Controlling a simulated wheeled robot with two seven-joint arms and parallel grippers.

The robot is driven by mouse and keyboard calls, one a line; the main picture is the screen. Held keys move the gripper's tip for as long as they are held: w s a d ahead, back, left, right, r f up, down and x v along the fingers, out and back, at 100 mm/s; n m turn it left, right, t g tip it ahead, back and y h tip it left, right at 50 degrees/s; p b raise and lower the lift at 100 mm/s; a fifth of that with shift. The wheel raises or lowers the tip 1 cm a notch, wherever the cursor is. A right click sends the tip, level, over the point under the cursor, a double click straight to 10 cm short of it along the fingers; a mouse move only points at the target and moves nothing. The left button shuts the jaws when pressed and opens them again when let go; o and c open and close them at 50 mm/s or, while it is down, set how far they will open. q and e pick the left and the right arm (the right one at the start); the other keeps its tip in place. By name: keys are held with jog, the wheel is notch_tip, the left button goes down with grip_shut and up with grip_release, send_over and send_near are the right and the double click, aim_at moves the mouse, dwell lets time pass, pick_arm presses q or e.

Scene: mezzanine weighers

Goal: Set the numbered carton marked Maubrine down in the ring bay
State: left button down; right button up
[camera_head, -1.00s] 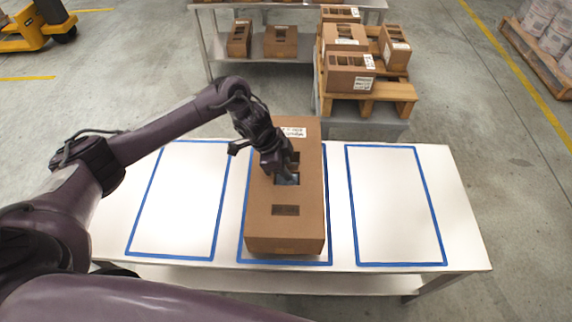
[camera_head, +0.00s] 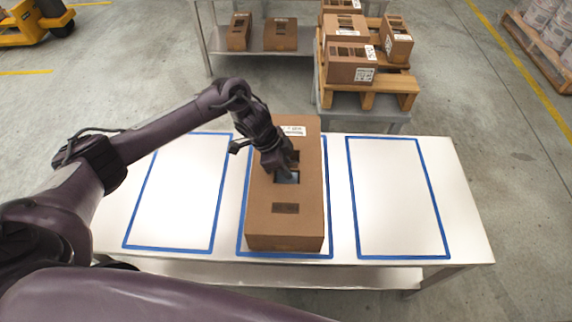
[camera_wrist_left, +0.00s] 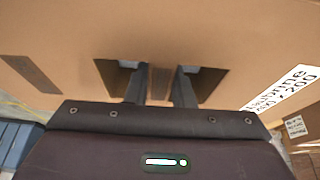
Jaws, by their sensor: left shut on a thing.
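The carton (camera_head: 285,220) is a long brown box with slots in its top and a white label. In the left wrist view the carton (camera_wrist_left: 220,30) shows a label whose visible letters read "aubrine". It is upright over the middle blue-outlined bay (camera_head: 240,235) of the white table, inside or nearly inside the outline. I cannot tell whether its underside touches the table. My left gripper (camera_head: 284,172) is shut on the strip between two top slots; its fingers (camera_wrist_left: 160,85) enter the slots. No ring mark shows; the carton hides the middle bay's floor. My right gripper is out of view.
The left bay (camera_head: 180,190) and right bay (camera_head: 398,195) are empty blue outlines. Behind the table, several cartons stand on a wooden pallet (camera_head: 368,85). A rear shelf table (camera_head: 225,60) holds more cartons. A yellow truck (camera_head: 25,30) stands at far left.

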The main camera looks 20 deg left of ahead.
pick_arm(q)
jog(key=shift+f, duration=0.15)
jog(key=c, duration=1.2)
grip_release()
jog(key=shift+c, duration=0.2)
jog(key=shift+o, duration=0.4)
jog(key=shift+f, duration=0.1)
